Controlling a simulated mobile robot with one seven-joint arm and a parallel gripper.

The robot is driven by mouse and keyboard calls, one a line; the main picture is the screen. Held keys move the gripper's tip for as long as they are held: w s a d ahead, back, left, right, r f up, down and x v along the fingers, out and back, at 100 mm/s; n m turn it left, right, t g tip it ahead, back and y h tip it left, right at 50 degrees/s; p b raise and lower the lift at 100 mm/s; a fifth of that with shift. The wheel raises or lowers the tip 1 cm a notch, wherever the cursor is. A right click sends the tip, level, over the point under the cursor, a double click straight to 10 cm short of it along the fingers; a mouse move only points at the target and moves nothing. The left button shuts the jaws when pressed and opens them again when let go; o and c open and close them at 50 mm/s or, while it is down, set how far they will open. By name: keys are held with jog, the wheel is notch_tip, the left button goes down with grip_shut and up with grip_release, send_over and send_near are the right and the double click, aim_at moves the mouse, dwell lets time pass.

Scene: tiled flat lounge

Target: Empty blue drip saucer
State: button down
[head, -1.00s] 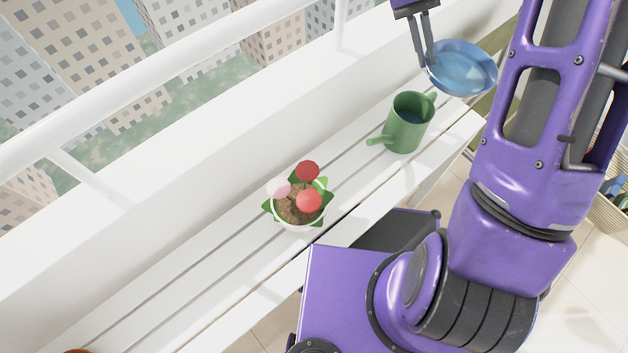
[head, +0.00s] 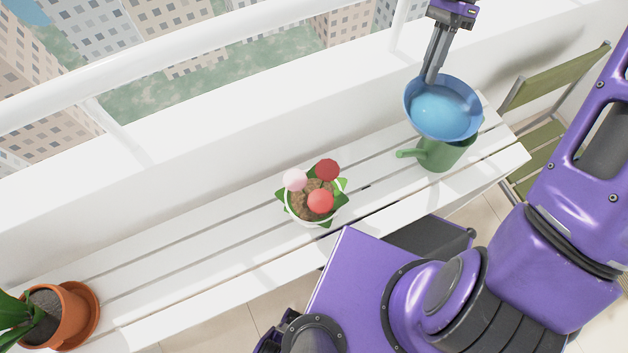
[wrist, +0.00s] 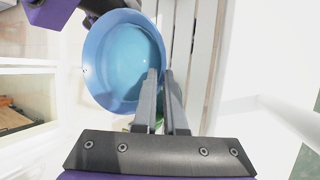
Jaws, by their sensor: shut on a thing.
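The blue drip saucer (head: 428,122) is held in my gripper (head: 434,76), above the green watering can (head: 447,156). The saucer is tilted toward the head camera, and pale blue water shows inside it. It hides the can's top in the head view, so I cannot tell whether they touch. In the wrist view the saucer (wrist: 97,62) lies at the left of my gripper (wrist: 163,80), its rim at the fingertips. A bit of the can (wrist: 12,118) shows below the saucer there.
The white slatted bench (head: 195,245) runs along the balcony wall. A flower pot with pink and red blooms (head: 310,212) stands mid-bench. A terracotta pot (head: 70,318) with a plant stands at the left end. A green folding chair (head: 560,85) is beyond the right end.

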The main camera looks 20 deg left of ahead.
jog(key=shift+s+a+r+m+t+y, duration=0.35)
jog(key=shift+s+a+m+t+y, duration=0.5)
jog(key=shift+a+m, duration=1.4)
jog(key=shift+s+a+r+m+t+y, duration=0.35)
jog(key=shift+s+a+m+y, duration=0.3)
jog(key=shift+a+m+y, duration=1.15)
jog(key=shift+s+a+r+m+t+y, duration=0.4)
jog(key=shift+s+a+m+t+y, duration=0.25)
jog(key=shift+a+m, duration=2.05)
